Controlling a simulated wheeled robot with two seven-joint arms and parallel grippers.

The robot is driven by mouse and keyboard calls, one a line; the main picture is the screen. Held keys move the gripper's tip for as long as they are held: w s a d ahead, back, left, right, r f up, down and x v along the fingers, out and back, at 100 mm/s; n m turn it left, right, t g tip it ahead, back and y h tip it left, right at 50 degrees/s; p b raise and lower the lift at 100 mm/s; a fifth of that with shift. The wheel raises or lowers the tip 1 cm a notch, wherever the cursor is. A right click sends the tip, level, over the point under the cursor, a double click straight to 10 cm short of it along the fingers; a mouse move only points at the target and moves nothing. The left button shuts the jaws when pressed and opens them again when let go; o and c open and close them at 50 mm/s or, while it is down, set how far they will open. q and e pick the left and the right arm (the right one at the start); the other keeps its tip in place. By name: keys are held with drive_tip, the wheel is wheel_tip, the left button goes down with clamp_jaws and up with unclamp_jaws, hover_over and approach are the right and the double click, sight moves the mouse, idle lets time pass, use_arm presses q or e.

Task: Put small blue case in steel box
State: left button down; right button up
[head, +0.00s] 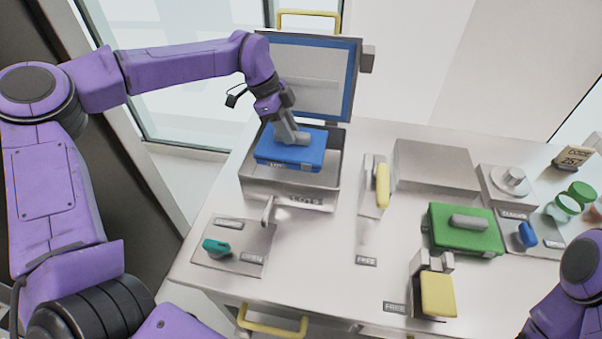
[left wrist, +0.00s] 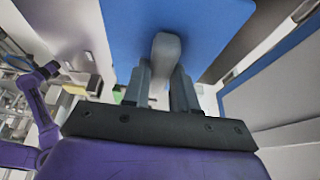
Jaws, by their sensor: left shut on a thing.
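The small blue case (head: 275,153) is at the opening of the steel box (head: 331,187), between its walls as seen in the head view. I cannot tell whether it touches the box floor. The box lid, with a blue border (head: 350,80), stands open behind it. My left gripper (head: 293,138) is shut on the grey handle on top of the case. In the left wrist view the fingers of my left gripper (left wrist: 162,85) close around the handle, with the blue case (left wrist: 200,20) beyond. My right gripper is out of view; part of my right arm shows at the lower right.
A green case (head: 448,238) with a grey handle lies on the table to the right. Yellow-handled fixtures (head: 382,185) (head: 437,294), a teal knob (head: 216,248), and a grey block (head: 435,165) are also on the table. A latch (head: 268,210) shows at the box front.

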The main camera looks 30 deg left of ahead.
sight(272, 137)
use_arm(q)
drive_tip(key=shift+w+f, duration=0.2)
drive_tip(key=shift+f, duration=0.35)
drive_tip(key=f+p, duration=0.1)
drive_tip(key=f, duration=0.3)
drive_tip(key=f+p, duration=0.2)
drive_tip(key=f, duration=0.3)
drive_tip(key=shift+w+f, duration=0.2)
drive_tip(key=shift+f, duration=0.2)
drive_tip(key=c, duration=0.9)
unclamp_jaws()
drive_tip(key=b+v, duration=0.2)
drive_tip(key=v, duration=1)
drive_tip(key=shift+b, duration=0.3)
